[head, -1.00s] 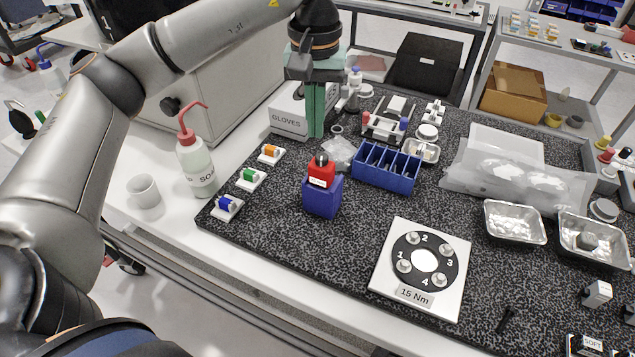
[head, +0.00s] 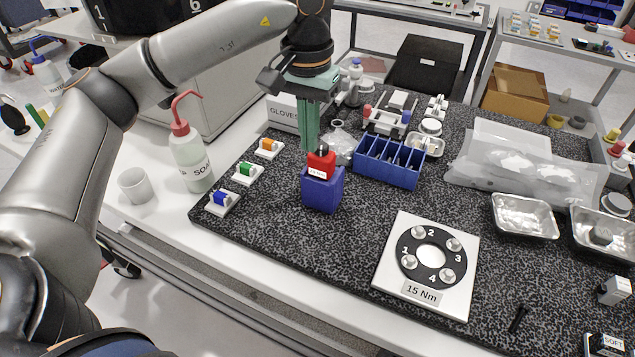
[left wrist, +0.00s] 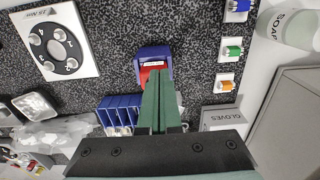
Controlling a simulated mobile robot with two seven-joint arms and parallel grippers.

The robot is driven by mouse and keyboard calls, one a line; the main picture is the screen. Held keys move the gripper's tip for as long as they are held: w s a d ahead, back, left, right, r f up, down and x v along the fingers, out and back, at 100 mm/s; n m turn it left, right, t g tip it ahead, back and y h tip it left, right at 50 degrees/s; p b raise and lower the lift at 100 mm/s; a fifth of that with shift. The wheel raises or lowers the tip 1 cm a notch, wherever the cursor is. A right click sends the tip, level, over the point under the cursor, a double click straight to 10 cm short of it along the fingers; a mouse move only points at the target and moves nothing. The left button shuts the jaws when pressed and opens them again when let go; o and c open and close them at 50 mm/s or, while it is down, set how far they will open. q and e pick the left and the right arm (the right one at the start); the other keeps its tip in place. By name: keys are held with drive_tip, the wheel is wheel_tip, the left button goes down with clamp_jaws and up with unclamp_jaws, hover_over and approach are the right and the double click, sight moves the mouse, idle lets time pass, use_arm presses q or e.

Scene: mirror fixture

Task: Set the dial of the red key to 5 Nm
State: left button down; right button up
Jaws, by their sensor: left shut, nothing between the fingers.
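The red key (head: 320,167) stands upright in a blue holder (head: 322,191) near the middle of the mat. A dark knob (head: 322,148) tops it, and a small white label is on its front. In the left wrist view the red key (left wrist: 153,66) and blue holder (left wrist: 154,52) show beyond my fingertips, which partly cover the key. My left gripper (head: 309,150) is shut and empty, its green fingers pointing down just behind and left of the knob. It also shows in the left wrist view (left wrist: 157,74). I cannot tell whether it touches the key. The dial reading is too small to read.
A blue divided bin (head: 388,163) stands right of the key, and a glove box (head: 283,113) behind. Orange, green and blue parts on white bases (head: 245,173) lie left. A 15 Nm plate (head: 428,264) lies front right. Mat in front of the holder is clear.

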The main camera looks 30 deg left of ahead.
use_arm(q)
drive_tip(key=shift+f, duration=0.75)
use_arm(e)
drive_tip(key=shift+f, duration=0.6)
use_arm(q)
drive_tip(key=shift+w+d, duration=0.3)
drive_tip(key=shift+w, duration=0.3)
use_arm(e)
drive_tip(key=shift+r, duration=0.25)
use_arm(q)
drive_tip(key=shift+d, duration=0.55)
drive_tip(key=shift+s, duration=0.1)
use_arm(e)
drive_tip(key=shift+f, duration=0.1)
use_arm(q)
drive_tip(key=shift+s+d, duration=0.15)
wheel_tip(320, 180, up, 6)
drive_tip(key=p, duration=0.4)
use_arm(e)
wheel_tip(320, 180, up, 4)
drive_tip(key=shift+r, duration=0.2)
use_arm(q)
drive_tip(key=shift+s, duration=0.1)
